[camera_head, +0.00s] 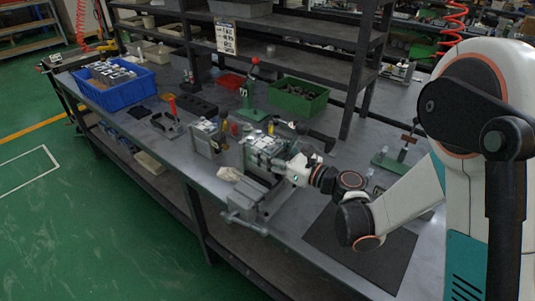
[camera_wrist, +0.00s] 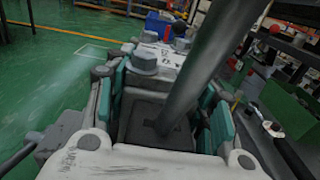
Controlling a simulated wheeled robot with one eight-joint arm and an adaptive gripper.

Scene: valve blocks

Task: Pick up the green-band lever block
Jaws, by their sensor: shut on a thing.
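My gripper (camera_wrist: 166,106) is shut on a grey lever block (camera_wrist: 146,108), with teal pads along both its sides. A thick dark lever (camera_wrist: 207,62) rises diagonally from the block, and a round grey cap stands at its far end. No green band shows clearly, so I cannot tell the block's band colour. In the head view my gripper (camera_head: 284,166) is over the bench at the vise (camera_head: 256,199), beside a silver-topped block (camera_head: 263,145). My gripper partly hides this area, and I cannot tell whether the block touches the vise.
Another metal block (camera_head: 205,138) stands to the left. A blue crate (camera_head: 116,88) holds several blocks at the far left. A green bin (camera_head: 298,98) and a green lever press (camera_head: 252,103) stand behind. A dark mat (camera_head: 385,262) lies at the right front. Shelf posts rise behind the bench.

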